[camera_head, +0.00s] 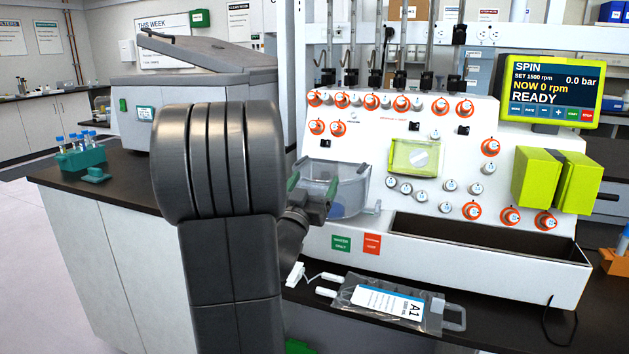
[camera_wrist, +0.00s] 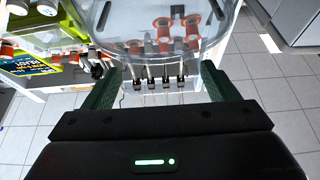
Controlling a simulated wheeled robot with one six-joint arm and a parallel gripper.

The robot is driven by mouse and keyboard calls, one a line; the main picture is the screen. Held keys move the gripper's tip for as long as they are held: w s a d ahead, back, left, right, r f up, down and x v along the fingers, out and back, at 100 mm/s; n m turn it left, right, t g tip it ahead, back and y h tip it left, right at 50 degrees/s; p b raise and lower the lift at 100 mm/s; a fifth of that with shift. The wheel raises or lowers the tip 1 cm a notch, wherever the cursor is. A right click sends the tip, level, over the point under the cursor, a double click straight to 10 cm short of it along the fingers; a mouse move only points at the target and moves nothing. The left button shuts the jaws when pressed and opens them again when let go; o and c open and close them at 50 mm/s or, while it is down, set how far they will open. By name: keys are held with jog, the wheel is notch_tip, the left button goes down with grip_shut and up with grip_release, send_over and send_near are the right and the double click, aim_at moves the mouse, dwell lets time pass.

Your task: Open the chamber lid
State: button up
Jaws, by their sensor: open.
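The white cell processor (camera_head: 320,240) carries a clear, round-fronted chamber (camera_head: 348,190) at its left front. The clear lid cannot be told apart from the chamber wall, and part of it is hidden behind my gripper. My gripper (camera_head: 312,186) is at the chamber's left front, its green fingers spread. In the wrist view, the clear rounded edge of the chamber (camera_wrist: 165,48) lies just beyond and between the fingertips of my open gripper (camera_wrist: 160,75). Nothing is held between the fingers. Whether they touch the clear part cannot be told.
The screen (camera_head: 550,90) reads SPIN, 0 rpm, READY. A labelled bag (camera_head: 360,295) lies on the dark bench in front of the processor. A grey machine (camera_head: 185,85) and a teal tube rack (camera_head: 82,158) stand left. My arm hides the middle left.

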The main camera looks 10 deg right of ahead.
jog(key=shift+w+d+r, duration=0.2)
jog(key=shift+w+d, duration=0.05)
jog(key=shift+w, duration=0.15)
